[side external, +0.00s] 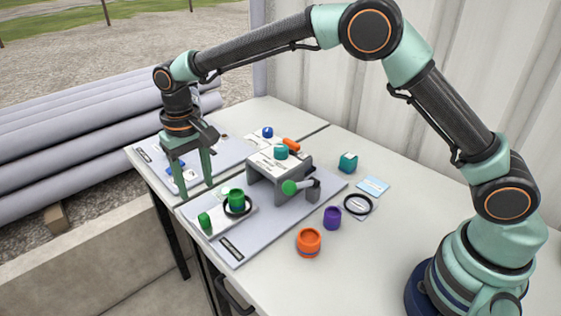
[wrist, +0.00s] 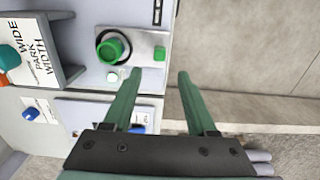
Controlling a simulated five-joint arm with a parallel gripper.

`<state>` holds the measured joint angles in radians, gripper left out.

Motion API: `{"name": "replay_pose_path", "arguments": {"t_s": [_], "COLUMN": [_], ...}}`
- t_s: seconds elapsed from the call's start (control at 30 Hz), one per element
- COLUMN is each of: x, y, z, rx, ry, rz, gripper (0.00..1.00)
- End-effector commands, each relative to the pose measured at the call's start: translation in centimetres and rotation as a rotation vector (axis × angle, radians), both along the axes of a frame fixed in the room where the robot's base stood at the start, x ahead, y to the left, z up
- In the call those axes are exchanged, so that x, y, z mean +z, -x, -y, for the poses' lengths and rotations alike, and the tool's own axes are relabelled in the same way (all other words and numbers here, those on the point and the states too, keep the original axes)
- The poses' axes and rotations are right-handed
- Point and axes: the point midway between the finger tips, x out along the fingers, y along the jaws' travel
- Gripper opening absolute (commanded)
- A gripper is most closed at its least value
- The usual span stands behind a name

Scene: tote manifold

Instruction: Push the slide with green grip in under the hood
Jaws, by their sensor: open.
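The slide (side external: 216,223) is a pale flat plate on a grey board, sticking out in front of the grey hood (side external: 254,180). A small green grip (side external: 204,220) stands at its outer end. A green cup (side external: 237,198) sits on the slide in a black ring. In the wrist view the slide (wrist: 140,75), grip (wrist: 159,54) and hood (wrist: 72,74) also show. My gripper (side external: 196,191) is open and empty, pointing down, apart from the grip and beyond it at the table's edge side. In the wrist view my gripper (wrist: 161,73) has its fingertips just below the grip.
A green ball knob (side external: 289,188) is at the hood's near side. A teal piece (side external: 281,152) and an orange piece (side external: 291,145) are on or behind the hood top.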

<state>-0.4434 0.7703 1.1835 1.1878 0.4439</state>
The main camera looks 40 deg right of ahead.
Motion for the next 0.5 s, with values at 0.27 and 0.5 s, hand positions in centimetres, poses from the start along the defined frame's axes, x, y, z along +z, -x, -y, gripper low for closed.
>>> {"name": "replay_pose_path", "arguments": {"t_s": [0.27, 0.5], "x": [-5.5, -9.0], "y": [0.1, 0.1], "z": [0.1, 0.1], "rx": [0.000, 0.000], "ry": [0.002, 0.001], "rz": [-0.005, -0.002], "gripper": [0.57, 0.57]}}
